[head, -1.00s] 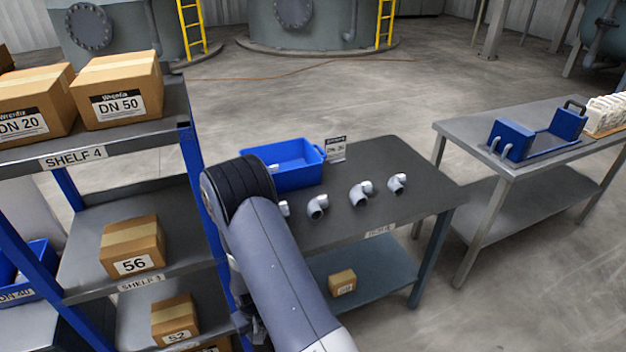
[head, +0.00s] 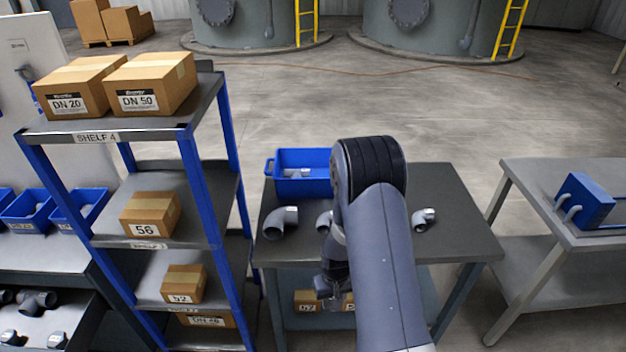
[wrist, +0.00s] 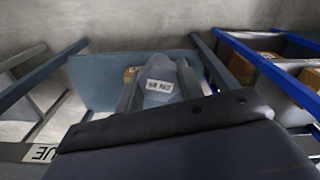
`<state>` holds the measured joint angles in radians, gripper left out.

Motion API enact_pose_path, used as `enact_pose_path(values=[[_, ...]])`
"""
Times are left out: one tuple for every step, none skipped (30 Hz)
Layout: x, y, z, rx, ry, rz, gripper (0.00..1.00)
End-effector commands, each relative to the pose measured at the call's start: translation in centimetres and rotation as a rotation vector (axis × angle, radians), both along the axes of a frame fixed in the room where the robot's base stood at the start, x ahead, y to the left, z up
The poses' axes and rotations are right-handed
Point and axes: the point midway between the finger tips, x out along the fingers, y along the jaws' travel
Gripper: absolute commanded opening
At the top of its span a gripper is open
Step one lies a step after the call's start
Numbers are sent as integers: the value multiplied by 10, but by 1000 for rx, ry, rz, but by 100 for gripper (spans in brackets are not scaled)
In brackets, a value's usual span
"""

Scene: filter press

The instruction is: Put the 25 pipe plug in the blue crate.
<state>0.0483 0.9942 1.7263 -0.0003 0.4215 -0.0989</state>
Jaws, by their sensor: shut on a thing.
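The blue crate (head: 315,187) stands at the back left of the grey table, partly hidden by my arm, with a small grey piece in it. My gripper (head: 332,290) is low in front of the table, below its top. In the wrist view, my gripper (wrist: 158,98) is shut on a grey piece with a white label (wrist: 159,86), which I take to be the pipe plug. The label seems to start with DN; its number is too blurred to read. In the head view the held piece is hard to make out.
Several grey elbows, such as one at the left (head: 280,222) and one at the right (head: 424,219), lie on the tabletop (head: 455,215). Small cartons (head: 306,301) sit on its lower shelf. A blue-post shelf rack (head: 190,180) stands close at left. Another table (head: 565,190) is at right.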

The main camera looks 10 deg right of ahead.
Motion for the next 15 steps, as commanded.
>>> enact_pose_path(values=[[11, -8, 15, 0, -10, 12, 13], [18, -14, 24, -1, -12, 25, 13], [25, -21, 37, -1, -11, 43, 13], [33, -27, 48, -2, -13, 58, 13], [39, -33, 58, -2, -13, 73, 13], [49, -41, 74, -2, -13, 94, 13], [56, -47, 86, -3, -14, 111, 13], [63, -53, 96, -3, -12, 127, 13], [72, -61, 110, -3, -13, 148, 13], [77, -65, 119, -3, -11, 161, 13], [82, -70, 128, -3, -10, 175, 13], [87, -75, 136, -3, -7, 189, 13], [91, -78, 142, -3, -7, 198, 13], [96, -82, 149, -3, -7, 209, 13], [99, -85, 155, -3, -6, 218, 13]])
